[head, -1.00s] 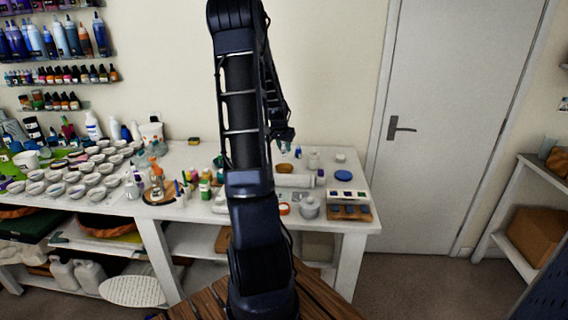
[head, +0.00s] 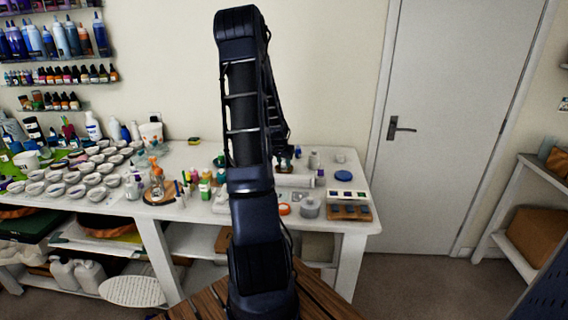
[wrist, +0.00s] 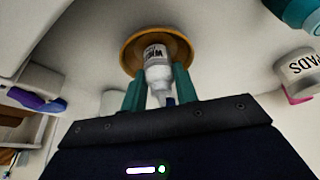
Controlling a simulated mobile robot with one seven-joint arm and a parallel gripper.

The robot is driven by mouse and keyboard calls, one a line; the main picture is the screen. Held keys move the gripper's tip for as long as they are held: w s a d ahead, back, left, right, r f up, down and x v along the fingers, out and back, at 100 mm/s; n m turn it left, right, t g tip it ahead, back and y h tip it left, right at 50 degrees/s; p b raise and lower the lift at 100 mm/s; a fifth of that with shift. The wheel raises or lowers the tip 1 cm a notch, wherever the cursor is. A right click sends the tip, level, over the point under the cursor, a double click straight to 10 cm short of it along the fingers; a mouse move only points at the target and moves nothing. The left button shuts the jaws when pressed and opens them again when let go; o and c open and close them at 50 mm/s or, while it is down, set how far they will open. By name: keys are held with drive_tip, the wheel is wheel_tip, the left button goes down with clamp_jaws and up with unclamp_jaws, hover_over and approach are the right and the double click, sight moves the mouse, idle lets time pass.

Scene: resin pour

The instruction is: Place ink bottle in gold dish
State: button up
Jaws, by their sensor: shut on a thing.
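My gripper (wrist: 160,92) has two teal fingers, shut on a small white ink bottle (wrist: 156,62) with dark lettering on its label. In the wrist view the gold dish (wrist: 131,55) lies right behind the bottle, its round rim showing around the bottle's far end. I cannot tell whether the bottle touches the dish. In the head view my gripper (head: 284,162) is low over the right part of the white table, partly behind my arm. The bottle and dish cannot be made out clearly there.
Several small bottles and many white cups stand to the left. A jar labelled PADS (wrist: 299,70) is close by in the wrist view.

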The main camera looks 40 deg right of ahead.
drive_tip(key=shift+f, duration=0.1)
drive_tip(key=o, duration=0.7)
drive_tip(key=v, duration=1.2)
drive_tip(key=s+a+r+n+t+y, duration=0.15)
drive_tip(key=a+r, duration=0.25)
drive_tip(key=a, duration=0.4)
drive_tip(key=s+a+r+n, duration=0.15)
drive_tip(key=a+r, duration=0.25)
drive_tip(key=a, duration=0.5)
drive_tip(key=s+a+r+n+t+y, duration=0.1)
drive_tip(key=a+r+n, duration=0.2)
drive_tip(key=a+r, duration=0.35)
drive_tip(key=s+a+n, duration=0.2)
drive_tip(key=s+a, duration=0.3)
drive_tip(key=a, duration=0.1)
drive_tip(key=s+a+r+n+y, duration=0.1)
drive_tip(key=s+a+n, duration=0.1)
drive_tip(key=s+a, duration=0.4)
drive_tip(key=s+a+r+n, duration=0.1)
drive_tip(key=s+a+n, duration=0.1)
drive_tip(key=s+a, duration=0.4)
drive_tip(key=shift+s+a+n, duration=0.1)
drive_tip(key=shift+a+n, duration=0.2)
drive_tip(key=shift+a, duration=0.4)
